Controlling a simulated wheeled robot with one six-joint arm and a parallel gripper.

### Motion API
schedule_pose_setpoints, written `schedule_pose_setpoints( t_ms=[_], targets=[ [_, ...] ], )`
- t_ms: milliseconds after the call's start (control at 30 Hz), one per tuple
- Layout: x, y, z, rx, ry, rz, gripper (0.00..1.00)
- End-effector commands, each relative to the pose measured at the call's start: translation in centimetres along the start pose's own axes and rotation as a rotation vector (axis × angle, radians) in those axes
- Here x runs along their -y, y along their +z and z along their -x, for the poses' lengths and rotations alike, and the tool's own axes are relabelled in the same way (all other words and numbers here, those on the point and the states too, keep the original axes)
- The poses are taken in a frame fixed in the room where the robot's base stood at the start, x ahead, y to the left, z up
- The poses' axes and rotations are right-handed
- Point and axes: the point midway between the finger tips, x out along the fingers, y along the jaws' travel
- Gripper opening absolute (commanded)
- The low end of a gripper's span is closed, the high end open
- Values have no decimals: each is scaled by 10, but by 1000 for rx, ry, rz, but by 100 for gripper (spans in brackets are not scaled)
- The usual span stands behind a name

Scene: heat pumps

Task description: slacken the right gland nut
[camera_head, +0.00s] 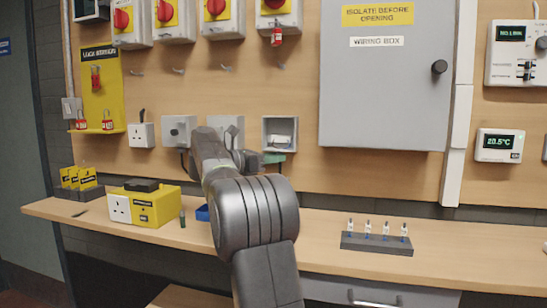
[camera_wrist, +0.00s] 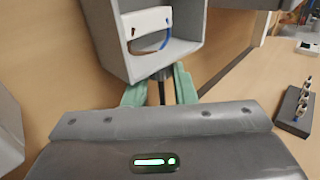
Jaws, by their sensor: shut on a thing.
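The right gland nut (camera_wrist: 160,76) is the dark piece under the open grey box (camera_wrist: 190,50); the pads largely cover it. A black cable (camera_wrist: 157,97) hangs straight down below it. My gripper (camera_wrist: 159,88) has its two pale green pads on either side of the nut and is shut on it. In the head view my gripper (camera_head: 274,157) shows as a bit of green just under the open box (camera_head: 266,133). My arm hides most of the gripper there. The nut cannot be made out in the head view.
Two closed grey boxes (camera_head: 178,131) are on the wall left of the open box. A large wiring box (camera_head: 385,90) is to the right. Below, the bench holds a yellow unit (camera_head: 155,207), a blue tray (camera_head: 203,213) and a dark rack (camera_head: 377,243) with several small parts.

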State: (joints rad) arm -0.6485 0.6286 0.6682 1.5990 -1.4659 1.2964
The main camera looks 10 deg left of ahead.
Motion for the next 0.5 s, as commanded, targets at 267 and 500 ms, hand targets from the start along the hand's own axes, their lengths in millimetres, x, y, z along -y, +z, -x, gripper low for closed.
schedule_pose_setpoints(
  t_ms=[267, 500],
  targets=[
    [0, -4, 1, -5, -1, 5, 42],
    [0, -1, 0, -2, 1, 1, 46]
  ],
)
